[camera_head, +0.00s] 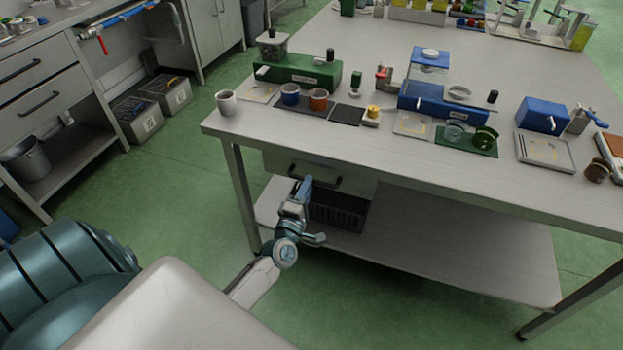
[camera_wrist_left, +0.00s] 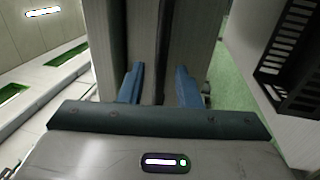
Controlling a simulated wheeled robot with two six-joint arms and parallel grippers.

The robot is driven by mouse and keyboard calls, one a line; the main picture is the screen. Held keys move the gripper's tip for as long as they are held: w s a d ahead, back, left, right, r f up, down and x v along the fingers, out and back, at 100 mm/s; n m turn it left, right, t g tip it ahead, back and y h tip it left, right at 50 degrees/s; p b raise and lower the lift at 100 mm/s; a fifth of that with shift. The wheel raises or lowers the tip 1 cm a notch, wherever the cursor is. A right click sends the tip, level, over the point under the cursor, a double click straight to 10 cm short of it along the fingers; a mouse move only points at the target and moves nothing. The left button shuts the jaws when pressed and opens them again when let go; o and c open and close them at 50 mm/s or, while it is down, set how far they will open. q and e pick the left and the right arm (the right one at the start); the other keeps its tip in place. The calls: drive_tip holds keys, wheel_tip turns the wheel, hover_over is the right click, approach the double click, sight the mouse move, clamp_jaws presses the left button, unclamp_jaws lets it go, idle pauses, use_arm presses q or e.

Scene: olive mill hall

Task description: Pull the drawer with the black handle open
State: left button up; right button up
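The drawer (camera_head: 356,189) hangs under the near left part of the steel table and looks closed. Its black handle (camera_head: 326,181) runs across the pale front, partly hidden by my left gripper (camera_head: 303,184). The gripper is at the left half of the handle. In the left wrist view the blue fingers of the left gripper (camera_wrist_left: 158,88) stand apart. A dark upright bar, seemingly the handle (camera_wrist_left: 165,45), runs between them against the pale drawer front (camera_wrist_left: 195,40). I cannot tell whether the fingers touch it. My right gripper is out of view.
A dark crate (camera_head: 338,213) sits on the table's lower shelf (camera_head: 450,250) below the drawer. The tabletop (camera_head: 420,170) carries a white mug, cups and blue and green devices. Another bench with black-handled drawers (camera_head: 38,100) stands left. Green floor lies clear between.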

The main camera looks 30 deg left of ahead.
use_arm(q)
drive_tip(key=shift+x, duration=1.5)
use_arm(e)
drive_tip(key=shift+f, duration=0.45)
use_arm(q)
drive_tip(key=shift+c, duration=0.4)
clamp_jaws()
drive_tip(key=shift+s+f, duration=0.1)
